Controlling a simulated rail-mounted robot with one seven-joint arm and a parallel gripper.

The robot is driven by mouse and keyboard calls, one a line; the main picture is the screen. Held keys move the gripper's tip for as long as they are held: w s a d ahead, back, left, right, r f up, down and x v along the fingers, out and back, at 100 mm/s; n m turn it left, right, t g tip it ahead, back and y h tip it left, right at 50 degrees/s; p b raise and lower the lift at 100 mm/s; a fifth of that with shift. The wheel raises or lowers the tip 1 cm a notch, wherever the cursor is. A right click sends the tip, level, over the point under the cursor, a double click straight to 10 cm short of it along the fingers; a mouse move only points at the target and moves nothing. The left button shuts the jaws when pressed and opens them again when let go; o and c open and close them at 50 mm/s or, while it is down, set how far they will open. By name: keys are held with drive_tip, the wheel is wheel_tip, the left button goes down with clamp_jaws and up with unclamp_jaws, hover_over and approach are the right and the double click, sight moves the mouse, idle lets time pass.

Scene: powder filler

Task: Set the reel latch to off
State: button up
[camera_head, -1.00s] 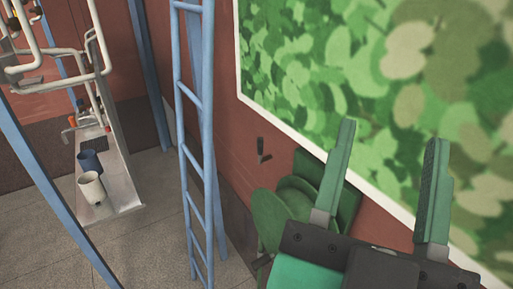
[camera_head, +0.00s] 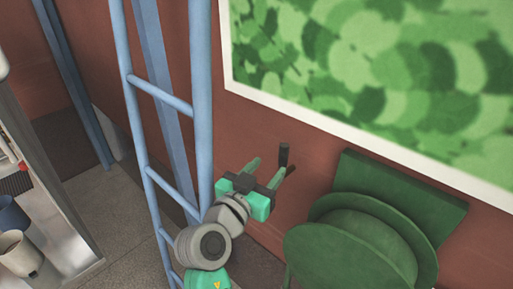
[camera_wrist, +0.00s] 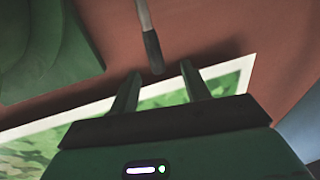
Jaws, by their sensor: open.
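The reel latch (camera_head: 284,155) is a small lever with a dark grip on the red wall, just left of the green reel (camera_head: 355,240). My gripper (camera_head: 270,167) is open and empty, with its fingers pointing at the wall by the latch. In the wrist view, the latch (camera_wrist: 152,48) has a grey shaft and a black grip. The grip's end lies just beyond and between the open fingertips (camera_wrist: 160,70). I cannot tell whether a finger touches it. The reel's edge (camera_wrist: 45,45) fills the upper left of the wrist view.
A blue ladder (camera_head: 202,100) stands close to the left of my arm. A white-framed green leaf picture (camera_head: 375,85) hangs above the latch. A metal shelf (camera_head: 55,215) with a white cup (camera_head: 18,252) and a blue cup (camera_head: 12,215) is at far left.

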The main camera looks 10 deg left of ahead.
sight(280, 157)
drive_tip(key=shift+d, duration=0.3)
drive_tip(key=p+x, duration=0.1)
drive_tip(key=x, duration=0.6)
drive_tip(key=shift+w+d, duration=0.1)
drive_tip(key=shift+d, duration=0.15)
drive_tip(key=shift+a, duration=0.1)
clamp_jaws()
